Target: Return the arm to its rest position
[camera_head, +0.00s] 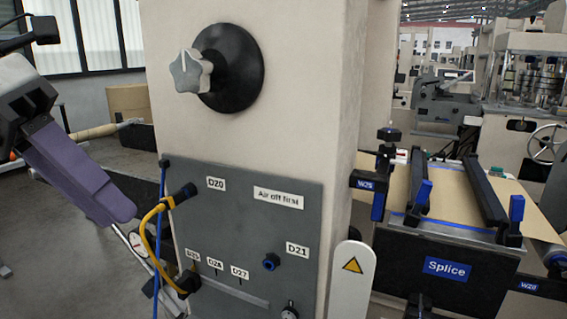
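My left gripper (115,200) comes in from the left edge, with a dark body and long purple-grey fingers slanting down to the right. Its fingers overlap in this view, so I cannot tell whether they are apart. I see nothing held in it. It appears in front of the floor, left of the grey panel (235,240) on the beige machine column (300,100). My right gripper is not in view.
The column carries a black round hub with a grey star knob (188,71). A yellow hose (150,240) and a blue hose (160,215) hang at the panel's left edge, near my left fingers. The splice table (447,268) stands at right. Open floor shows at lower left.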

